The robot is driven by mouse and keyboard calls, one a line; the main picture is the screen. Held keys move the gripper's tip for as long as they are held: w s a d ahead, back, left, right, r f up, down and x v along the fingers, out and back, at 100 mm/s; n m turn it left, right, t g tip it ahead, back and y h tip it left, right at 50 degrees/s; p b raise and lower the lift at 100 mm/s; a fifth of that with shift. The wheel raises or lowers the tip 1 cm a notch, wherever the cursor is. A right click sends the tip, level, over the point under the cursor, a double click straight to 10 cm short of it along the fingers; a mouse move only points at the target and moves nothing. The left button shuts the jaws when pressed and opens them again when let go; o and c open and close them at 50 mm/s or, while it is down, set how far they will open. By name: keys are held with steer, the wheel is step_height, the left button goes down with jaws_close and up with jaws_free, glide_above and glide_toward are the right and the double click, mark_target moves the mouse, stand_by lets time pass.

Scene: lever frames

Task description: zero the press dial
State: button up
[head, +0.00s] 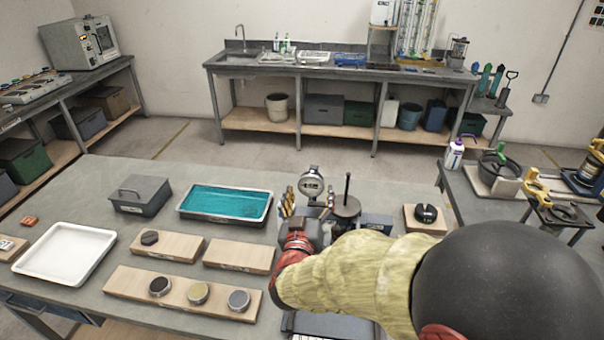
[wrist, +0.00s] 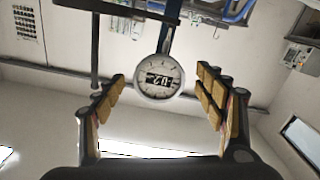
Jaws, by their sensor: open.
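My gripper (head: 309,202) is open, with tan-padded fingers on either side of the dial's lower part in the head view. In the wrist view my gripper (wrist: 160,98) shows a wide gap, and neither finger visibly touches the dial. My arm hides much of the press.
A dark upright rod (head: 347,188) stands just right of the dial. A teal-filled tray (head: 268,217) and a grey box (head: 140,196) lie to the left. Wooden boards with round pucks (head: 198,293) lie in front left. A black round piece (head: 427,214) sits at right.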

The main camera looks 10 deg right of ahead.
mark_target(314, 178)
steer(key=b+x, duration=0.1)
steer(key=x, duration=0.6)
steer(key=shift+w+d+b, duration=0.1)
steer(key=shift+b, duration=0.2)
steer(key=shift+c, duration=0.6)
steer(key=c, duration=1.1)
steer(key=shift+c, duration=0.4)
steer(key=shift+n+p, duration=0.7)
steer(key=shift+p, duration=0.25)
steer(key=o, duration=1.3)
